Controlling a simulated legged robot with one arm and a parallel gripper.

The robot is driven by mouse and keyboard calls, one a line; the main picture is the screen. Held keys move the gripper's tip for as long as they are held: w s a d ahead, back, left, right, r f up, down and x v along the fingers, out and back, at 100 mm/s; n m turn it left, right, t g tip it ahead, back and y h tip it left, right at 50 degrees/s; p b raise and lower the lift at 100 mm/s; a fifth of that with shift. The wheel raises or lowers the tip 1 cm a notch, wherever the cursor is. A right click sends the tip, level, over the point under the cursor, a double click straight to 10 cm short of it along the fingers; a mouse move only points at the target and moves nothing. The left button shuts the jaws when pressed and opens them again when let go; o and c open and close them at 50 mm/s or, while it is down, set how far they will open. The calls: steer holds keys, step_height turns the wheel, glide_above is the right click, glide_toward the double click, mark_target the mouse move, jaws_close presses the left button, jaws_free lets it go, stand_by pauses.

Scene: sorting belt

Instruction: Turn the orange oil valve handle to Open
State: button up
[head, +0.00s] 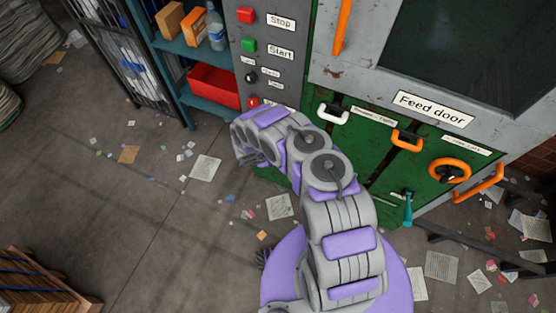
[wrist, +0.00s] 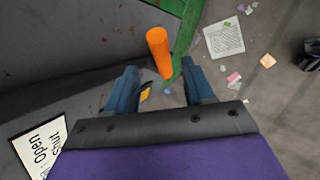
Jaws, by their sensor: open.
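The orange handle (wrist: 159,52) shows in the wrist view as a short bar with a rounded end, next to a grey panel and a green edge. A white label (wrist: 42,146) reading "Shut" and "Open" is at lower left there. My gripper (wrist: 160,82) is open, its two blue fingers apart. The handle's near end appears between and just beyond the fingertips; I cannot tell whether they touch it. In the head view my arm hides the gripper and this handle.
The head view shows a grey button panel (head: 262,45), a red bin (head: 213,86) on a teal shelf, and a green cabinet with a white handle (head: 333,114), an orange handle (head: 407,140) and an orange ring (head: 450,171). Papers litter the otherwise open floor (head: 150,200).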

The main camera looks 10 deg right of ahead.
steer(key=b+x, duration=0.1)
steer(key=x, duration=0.5)
steer(key=shift+s+d+f, duration=0.1)
steer(key=shift+d+f, duration=0.05)
steer(key=shift+f, duration=0.15)
steer(key=shift+d+f+b, duration=0.15)
steer(key=shift+f+b, duration=0.1)
steer(key=shift+b, duration=0.05)
jaws_close()
